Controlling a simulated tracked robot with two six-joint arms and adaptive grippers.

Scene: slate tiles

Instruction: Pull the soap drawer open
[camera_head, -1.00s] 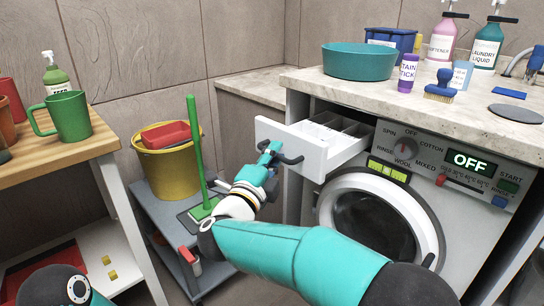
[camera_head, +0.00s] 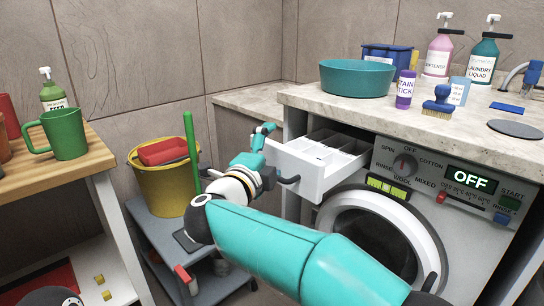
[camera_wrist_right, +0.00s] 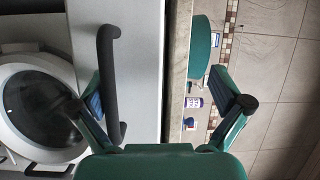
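The soap drawer (camera_head: 300,170) is white and stands pulled out of the washing machine at its upper left in the head view. Its inner compartments show from above. Its dark bar handle (camera_wrist_right: 109,85) runs along the front in the right wrist view. My right gripper (camera_wrist_right: 165,105) is spread open at the drawer front, and the handle lies between its fingers, close to the left one. Whether that finger touches the handle I cannot tell. In the head view the right gripper (camera_head: 271,157) has one finger raised above the drawer front. My left gripper is not in view.
The stone counter (camera_head: 330,97) above holds a teal basin (camera_head: 357,77), a purple stain stick (camera_head: 405,90), a brush and bottles. A grey cart with a yellow bucket (camera_head: 165,185) and green-handled tool stands left of the drawer. The round washer door (camera_head: 430,240) is below.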

